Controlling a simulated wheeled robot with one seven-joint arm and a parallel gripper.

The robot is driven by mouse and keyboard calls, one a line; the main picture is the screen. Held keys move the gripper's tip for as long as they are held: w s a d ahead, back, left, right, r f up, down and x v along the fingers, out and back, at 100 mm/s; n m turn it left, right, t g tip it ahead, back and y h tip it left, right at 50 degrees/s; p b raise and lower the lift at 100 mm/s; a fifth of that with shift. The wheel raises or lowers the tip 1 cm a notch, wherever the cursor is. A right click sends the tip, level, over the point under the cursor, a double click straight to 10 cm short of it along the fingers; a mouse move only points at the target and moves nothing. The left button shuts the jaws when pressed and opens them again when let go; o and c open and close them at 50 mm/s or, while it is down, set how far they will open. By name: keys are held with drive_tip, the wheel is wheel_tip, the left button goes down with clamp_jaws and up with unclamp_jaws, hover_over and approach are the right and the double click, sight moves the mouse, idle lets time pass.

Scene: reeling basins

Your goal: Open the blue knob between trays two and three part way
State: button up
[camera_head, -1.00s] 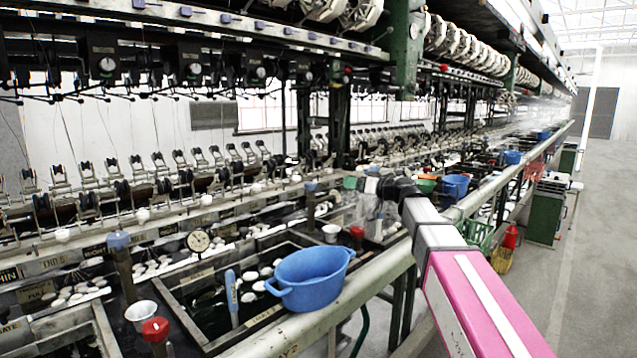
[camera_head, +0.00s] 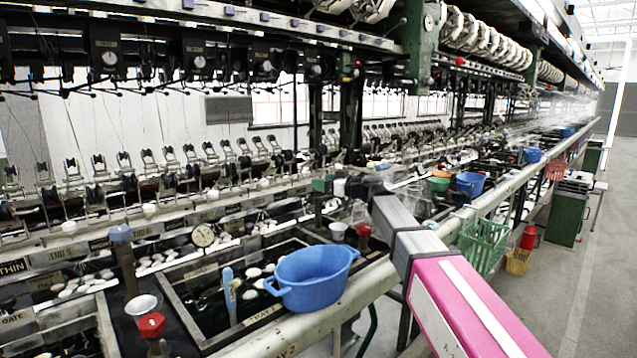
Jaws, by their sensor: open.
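My arm reaches in from the lower right, and my gripper (camera_head: 324,184), with green at its tip, is open at the top of a post (camera_head: 318,208) just beyond the near tray (camera_head: 187,318). The blue knob on that post is covered by my gripper. I cannot tell whether the fingers touch it or how far it is turned. Another blue knob (camera_head: 120,234) stands on a post at the left of the near tray. The tray beyond the post is partly hidden by my arm.
A blue tub (camera_head: 312,280) sits on the front rail by the near tray. Red knobs (camera_head: 152,325) and (camera_head: 363,231), white cups (camera_head: 141,306) and (camera_head: 338,230), and a dial gauge (camera_head: 203,236) stand nearby. The aisle floor (camera_head: 570,300) at the right is clear.

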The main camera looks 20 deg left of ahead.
drive_tip(key=shift+x, duration=1.45)
drive_tip(key=c, duration=0.9)
drive_tip(key=shift+c, duration=0.2)
drive_tip(key=shift+w+g, duration=0.1)
drive_tip(key=shift+g, duration=0.2)
drive_tip(key=n+g, duration=0.3)
drive_tip(key=g, duration=0.2)
drive_tip(key=shift+w+n, duration=0.1)
drive_tip(key=shift+n, duration=0.2)
drive_tip(key=shift+n+g+h, duration=0.7)
drive_tip(key=shift+n+g, duration=1.3)
drive_tip(key=shift+g, duration=1)
drive_tip(key=shift+s+g, duration=0.2)
drive_tip(key=shift+g, duration=0.1)
drive_tip(key=o, duration=0.9)
